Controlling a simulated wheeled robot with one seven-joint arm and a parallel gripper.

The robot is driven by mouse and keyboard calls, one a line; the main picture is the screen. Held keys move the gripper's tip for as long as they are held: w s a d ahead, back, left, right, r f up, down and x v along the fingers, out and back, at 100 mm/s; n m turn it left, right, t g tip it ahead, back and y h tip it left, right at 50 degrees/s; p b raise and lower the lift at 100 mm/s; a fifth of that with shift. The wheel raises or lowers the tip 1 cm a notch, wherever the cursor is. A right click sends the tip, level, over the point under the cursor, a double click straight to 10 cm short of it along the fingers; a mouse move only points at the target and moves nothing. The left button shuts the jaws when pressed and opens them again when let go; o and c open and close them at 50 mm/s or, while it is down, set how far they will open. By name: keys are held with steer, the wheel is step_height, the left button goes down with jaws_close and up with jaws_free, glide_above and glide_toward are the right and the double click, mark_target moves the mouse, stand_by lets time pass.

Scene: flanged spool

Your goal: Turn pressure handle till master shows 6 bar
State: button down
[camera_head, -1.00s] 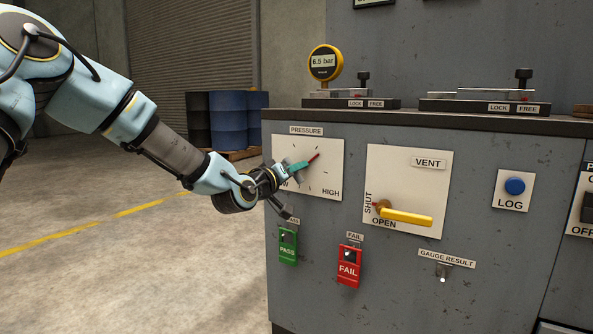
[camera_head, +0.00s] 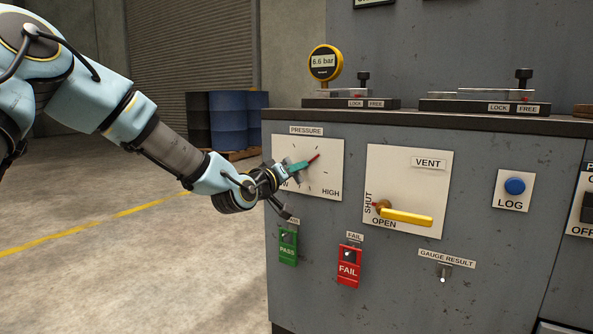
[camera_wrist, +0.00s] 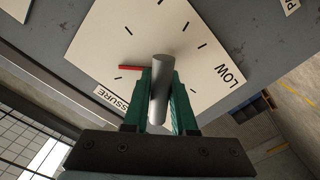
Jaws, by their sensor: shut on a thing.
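The pressure handle (camera_wrist: 160,88) is a grey bar in front of the white pressure dial plate (camera_head: 327,172). My gripper (camera_wrist: 161,95) is shut on it, with one green finger on each side. In the head view my gripper (camera_head: 298,168) covers most of the handle. A red pointer (camera_head: 314,157) sticks out toward the upper right of the dial; it also shows in the wrist view (camera_wrist: 130,67). The yellow round master gauge (camera_head: 324,62) on the bench top appears to read 6.6 bar.
Right of the dial is the vent plate with a yellow lever (camera_head: 405,217) near OPEN. A blue LOG button (camera_head: 515,186) is farther right. Green PASS (camera_head: 288,250) and red FAIL (camera_head: 348,270) tags hang below. The floor at left is open.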

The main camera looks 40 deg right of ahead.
stand_by(0.4)
steer(key=c, duration=0.7)
jaws_free()
steer(key=p+v, duration=0.2)
steer(key=v, duration=0.8)
steer(key=shift+a, duration=0.4)
